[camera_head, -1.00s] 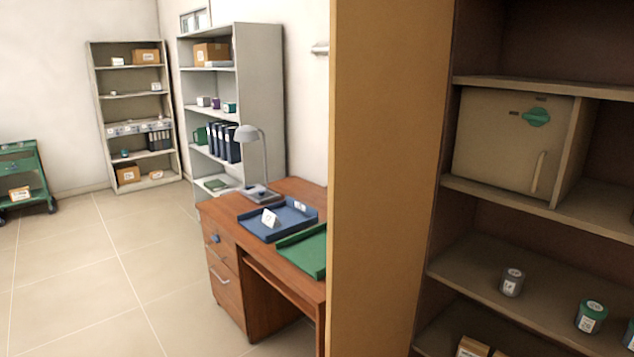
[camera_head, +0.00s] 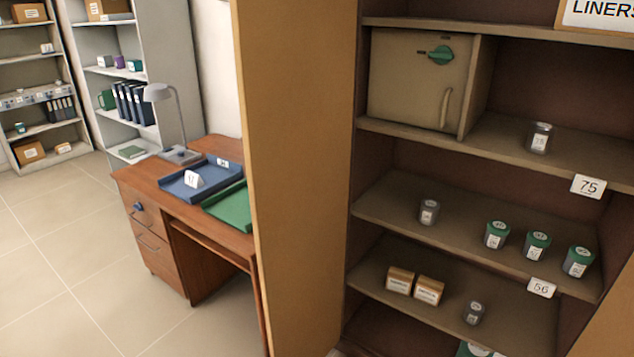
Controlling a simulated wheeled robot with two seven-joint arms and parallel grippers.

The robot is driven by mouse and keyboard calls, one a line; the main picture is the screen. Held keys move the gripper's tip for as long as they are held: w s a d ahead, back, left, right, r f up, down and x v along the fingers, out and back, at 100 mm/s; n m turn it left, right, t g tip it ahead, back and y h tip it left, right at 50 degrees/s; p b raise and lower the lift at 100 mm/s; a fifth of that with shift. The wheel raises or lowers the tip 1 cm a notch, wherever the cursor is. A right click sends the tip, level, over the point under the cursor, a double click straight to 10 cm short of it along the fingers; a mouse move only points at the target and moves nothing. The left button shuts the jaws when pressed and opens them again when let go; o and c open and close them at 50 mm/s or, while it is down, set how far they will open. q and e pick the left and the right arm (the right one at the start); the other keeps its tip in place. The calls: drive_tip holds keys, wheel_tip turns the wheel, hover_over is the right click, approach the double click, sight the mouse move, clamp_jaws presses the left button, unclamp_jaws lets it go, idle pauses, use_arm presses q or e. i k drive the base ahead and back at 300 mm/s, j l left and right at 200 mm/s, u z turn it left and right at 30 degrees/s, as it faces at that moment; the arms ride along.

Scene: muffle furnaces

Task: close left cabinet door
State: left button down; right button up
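The left cabinet door (camera_head: 298,170) is a tall tan panel in the middle of the head view. It stands open, swung out at the left side of the cabinet, and it hides part of the desk and wall behind it. The cabinet's brown inside is open to view, with several shelves (camera_head: 390,205). No handle on the left door can be made out. A tan panel edge at the lower right (camera_head: 612,318) may be the other door. Neither of my grippers is in view.
The cabinet holds a safe-like box with a green knob (camera_head: 418,80), several jars (camera_head: 497,235) and small boxes (camera_head: 428,290). Left of the door stands a wooden desk (camera_head: 150,185) with trays and a lamp. Open tiled floor (camera_head: 60,260) lies at the left.

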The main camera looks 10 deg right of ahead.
sight(295, 59)
drive_tip(key=i+j+z, duration=0.1)
drive_tip(key=z, duration=0.3)
drive_tip(key=j+z, duration=0.2)
drive_tip(key=z, duration=0.2)
drive_tip(key=i+j+z, duration=0.1)
drive_tip(key=z, duration=0.3)
drive_tip(key=j+z, duration=0.25)
drive_tip(key=j, duration=0.4)
drive_tip(key=j+z, duration=0.25)
drive_tip(key=j, duration=0.4)
drive_tip(key=k+j+z, duration=0.1)
drive_tip(key=j+z, duration=0.15)
drive_tip(key=j, duration=0.9)
drive_tip(key=k+j, duration=0.15)
drive_tip(key=j, duration=0.85)
drive_tip(key=k+z, duration=0.05)
